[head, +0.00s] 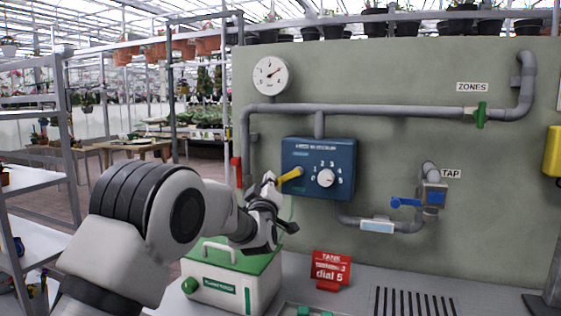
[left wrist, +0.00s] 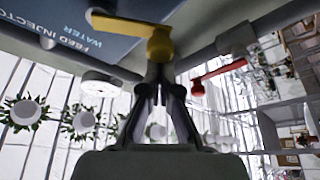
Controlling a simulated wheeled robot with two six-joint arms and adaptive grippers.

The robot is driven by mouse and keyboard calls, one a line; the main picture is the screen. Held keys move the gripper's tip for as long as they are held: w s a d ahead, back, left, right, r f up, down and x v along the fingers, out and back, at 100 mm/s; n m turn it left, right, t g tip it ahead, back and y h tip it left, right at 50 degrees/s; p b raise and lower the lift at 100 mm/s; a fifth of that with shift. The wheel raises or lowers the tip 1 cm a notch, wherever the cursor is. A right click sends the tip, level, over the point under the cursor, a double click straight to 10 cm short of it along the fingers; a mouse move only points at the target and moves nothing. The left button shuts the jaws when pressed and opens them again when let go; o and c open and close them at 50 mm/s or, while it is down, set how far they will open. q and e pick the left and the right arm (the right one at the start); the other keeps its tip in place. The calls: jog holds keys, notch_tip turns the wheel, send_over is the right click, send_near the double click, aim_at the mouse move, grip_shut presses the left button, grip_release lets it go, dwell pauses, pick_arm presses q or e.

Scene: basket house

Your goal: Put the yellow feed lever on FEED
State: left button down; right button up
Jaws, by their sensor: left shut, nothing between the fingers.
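The yellow feed lever (head: 290,174) is on the left side of the blue injector box (head: 340,155). In the head view its handle slants up to the right across the box front. In the left wrist view the lever (left wrist: 130,24) has its handle pointing left, beside upside-down lettering reading WATER and FEED INJECTOR. My left gripper (left wrist: 158,82) is shut and empty, its tips at the lever's hub end; I cannot tell whether they touch. In the head view the left gripper (head: 268,186) partly hides this end. The FEED mark is not readable. My right gripper is not in view.
A red lever (head: 237,171) is left of the box. A white dial knob (head: 325,178) is on its front. A green-lidded container (head: 235,268) stands below my left arm, beside a red "dial 5" sign (head: 330,270). A blue tap lever (head: 405,202) is to the right.

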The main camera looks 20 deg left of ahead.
pick_arm(q)
jog(key=shift+d+f+n+g+y+b, duration=0.3)
jog(key=shift+f+n+b, duration=0.3)
jog(key=shift+f+n, duration=0.25)
jog(key=shift+r, duration=0.15)
